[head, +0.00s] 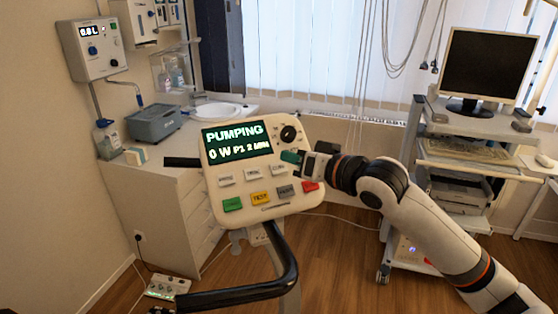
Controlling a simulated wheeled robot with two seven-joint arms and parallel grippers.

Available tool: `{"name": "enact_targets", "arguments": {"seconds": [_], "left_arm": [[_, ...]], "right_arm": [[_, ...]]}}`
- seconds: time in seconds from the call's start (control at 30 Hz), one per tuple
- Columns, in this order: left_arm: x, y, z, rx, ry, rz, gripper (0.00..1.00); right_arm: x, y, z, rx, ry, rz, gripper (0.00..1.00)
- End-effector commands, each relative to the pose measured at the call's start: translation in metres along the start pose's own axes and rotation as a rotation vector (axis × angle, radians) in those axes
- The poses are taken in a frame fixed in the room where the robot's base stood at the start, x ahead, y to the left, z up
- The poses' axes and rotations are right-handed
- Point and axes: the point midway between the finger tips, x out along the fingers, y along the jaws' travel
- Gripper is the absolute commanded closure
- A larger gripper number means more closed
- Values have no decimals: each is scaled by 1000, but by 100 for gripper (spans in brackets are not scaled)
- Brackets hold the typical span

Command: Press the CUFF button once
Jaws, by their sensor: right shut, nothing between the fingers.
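A white control panel (218,207) stands in the middle of the head view, tilted back. Its screen (237,143) reads PUMPING, 0 W, P1, 2 MIN. Below are a row of pale buttons (226,181) and a row with green (232,204), yellow (260,197), grey (285,191) and red (310,186) buttons. My left gripper is out of view.
A black knob (288,133) sits above my right gripper. A dark curved handlebar (283,262) is in front below the panel. A cabinet with a sink (216,110) is behind left. A trolley with a monitor (489,64) stands right. A wall box (92,47) hangs left.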

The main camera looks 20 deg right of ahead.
Motion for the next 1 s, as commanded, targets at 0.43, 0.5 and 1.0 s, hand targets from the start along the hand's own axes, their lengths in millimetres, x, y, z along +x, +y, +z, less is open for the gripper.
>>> {"name": "enact_targets", "arguments": {"seconds": [0.43, 0.5, 1.0], "left_arm": [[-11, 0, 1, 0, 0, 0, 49], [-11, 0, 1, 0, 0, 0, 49], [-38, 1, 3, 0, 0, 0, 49]], "right_arm": [[-11, 8, 7, 0, 1, -1, 100], [-11, 8, 8, 0, 1, 0, 100], [-35, 26, 27, -1, 1, -1, 100]]}}
